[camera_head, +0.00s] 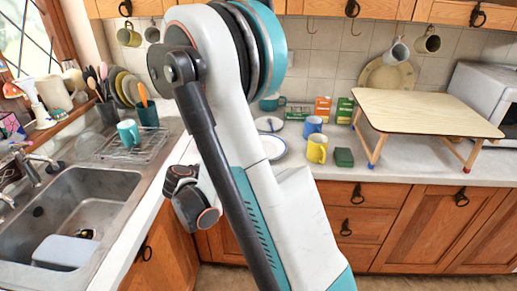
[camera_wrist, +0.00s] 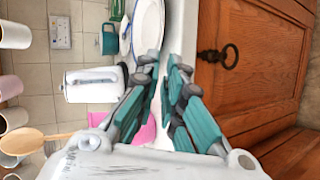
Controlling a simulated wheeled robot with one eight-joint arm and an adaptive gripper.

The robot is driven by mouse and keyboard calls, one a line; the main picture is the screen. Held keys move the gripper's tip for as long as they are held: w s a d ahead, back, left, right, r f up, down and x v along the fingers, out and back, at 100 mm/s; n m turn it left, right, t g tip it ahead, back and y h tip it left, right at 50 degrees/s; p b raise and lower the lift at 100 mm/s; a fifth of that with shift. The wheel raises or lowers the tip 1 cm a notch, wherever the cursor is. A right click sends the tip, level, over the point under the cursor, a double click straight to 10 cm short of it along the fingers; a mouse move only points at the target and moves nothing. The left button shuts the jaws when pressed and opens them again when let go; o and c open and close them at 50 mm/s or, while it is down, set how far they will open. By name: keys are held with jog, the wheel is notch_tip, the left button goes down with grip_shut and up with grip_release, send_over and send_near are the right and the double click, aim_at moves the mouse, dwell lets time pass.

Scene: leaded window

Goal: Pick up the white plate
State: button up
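A white plate with a blue rim (camera_head: 272,147) lies on the counter in the head view, partly hidden behind my arm. A second pale plate (camera_head: 268,124) lies farther back. In the wrist view, a white plate with a blue rim (camera_wrist: 149,25) shows just beyond my fingertips, and its near end is partly covered by one finger. My gripper (camera_wrist: 163,65) is open with a narrow gap between its teal fingers, and I see nothing held. I cannot tell whether a finger touches the plate. The fingers are hidden in the head view.
A blue mug (camera_head: 312,125), a yellow mug (camera_head: 317,149) and a green box (camera_head: 344,158) stand right of the plate. A small wooden table (camera_head: 428,112) stands farther right. The sink (camera_head: 75,215) is at the left. A kettle (camera_wrist: 92,84) shows in the wrist view.

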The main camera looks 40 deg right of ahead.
jog(key=shift+b+x, duration=2.15)
jog(key=shift+x, duration=4.75)
jog(key=shift+d, duration=0.25)
jog(key=shift+r, duration=0.15)
grip_shut()
